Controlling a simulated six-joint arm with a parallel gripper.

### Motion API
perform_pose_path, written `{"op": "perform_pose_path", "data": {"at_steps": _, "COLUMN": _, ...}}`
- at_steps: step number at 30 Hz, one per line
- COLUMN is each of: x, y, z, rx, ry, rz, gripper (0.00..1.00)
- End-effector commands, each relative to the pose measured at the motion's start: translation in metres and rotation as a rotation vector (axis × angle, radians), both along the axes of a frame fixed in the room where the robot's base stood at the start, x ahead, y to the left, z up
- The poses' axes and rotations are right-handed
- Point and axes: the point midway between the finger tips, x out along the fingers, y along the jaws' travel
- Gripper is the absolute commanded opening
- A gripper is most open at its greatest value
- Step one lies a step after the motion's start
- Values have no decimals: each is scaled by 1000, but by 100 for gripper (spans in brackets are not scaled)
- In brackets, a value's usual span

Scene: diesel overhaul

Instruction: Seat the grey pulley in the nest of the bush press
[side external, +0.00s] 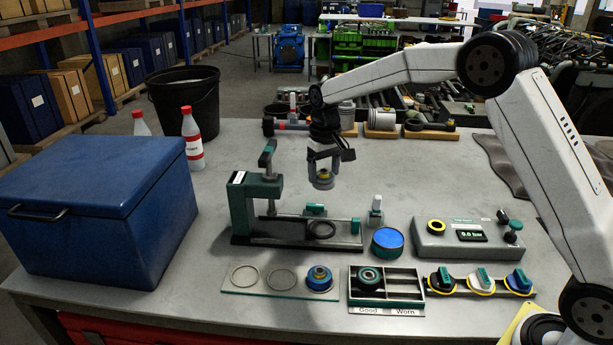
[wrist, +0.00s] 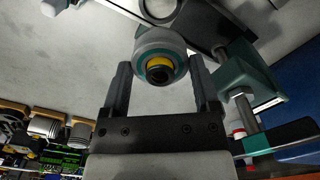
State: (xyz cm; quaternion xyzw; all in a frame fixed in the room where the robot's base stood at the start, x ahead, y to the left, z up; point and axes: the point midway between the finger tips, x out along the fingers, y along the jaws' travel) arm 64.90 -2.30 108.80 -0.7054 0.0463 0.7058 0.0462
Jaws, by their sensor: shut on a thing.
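The grey pulley (side external: 322,181), with a yellow bush in its centre, is held between the fingers of my gripper (side external: 323,163). In the wrist view the grey pulley (wrist: 143,45) shows a teal ring around the bush, with a finger on each side. It hangs in the air above the bush press (side external: 242,207), a green frame with a long dark base. The round nest (side external: 321,229) lies on the right part of that base, below the pulley and apart from it, and looks empty. The press (wrist: 240,70) also shows at right in the wrist view.
A blue lidded box (side external: 95,210) stands left. In front are a board (side external: 250,291) with ring outlines and a blue pulley (side external: 319,279), a Good/Worn tray (side external: 386,308) and several knobs (side external: 480,280). A gauge unit (side external: 465,242) and blue-topped tin (side external: 387,240) stand right.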

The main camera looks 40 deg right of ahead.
Motion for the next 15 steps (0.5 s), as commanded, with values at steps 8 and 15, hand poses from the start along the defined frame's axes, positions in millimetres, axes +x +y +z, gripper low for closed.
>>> {"op": "perform_pose_path", "data": {"at_steps": 8, "x": 1, "y": 0, "z": -52, "rx": 0, "ry": -2, "rz": 1, "gripper": 20}}
{"op": "perform_pose_path", "data": {"at_steps": 15, "x": 1, "y": 0, "z": -59, "rx": 0, "ry": -3, "rz": 1, "gripper": 20}}
